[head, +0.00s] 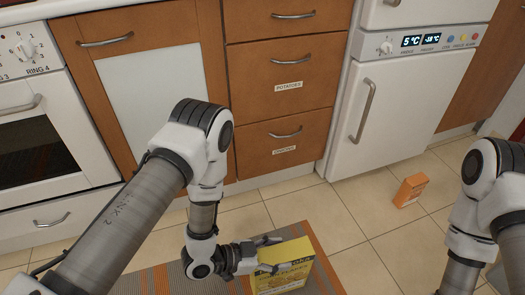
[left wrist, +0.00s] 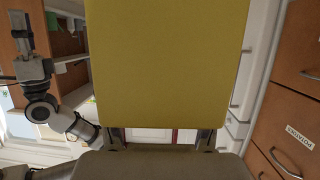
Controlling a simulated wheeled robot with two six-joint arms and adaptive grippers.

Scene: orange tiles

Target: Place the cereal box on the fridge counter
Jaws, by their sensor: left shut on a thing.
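A yellow cereal box (head: 284,270) is in the low middle of the head view, above the striped rug. My left gripper (head: 270,254) is shut on its upper part, with one finger on each side. In the left wrist view the box's plain yellow face (left wrist: 170,65) fills the middle, beyond my left fingers (left wrist: 160,138). The white fridge (head: 385,115) with a lit display stands at the upper right of the head view, its door shut. No fridge counter surface is clearly visible. My right gripper (left wrist: 20,32) shows small at the left of the left wrist view; its jaws are unclear.
An orange box (head: 411,190) stands on the tiled floor before the fridge. Brown drawers (head: 287,88) and a white oven (head: 45,130) line the back. A striped rug (head: 190,275) lies under the held box.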

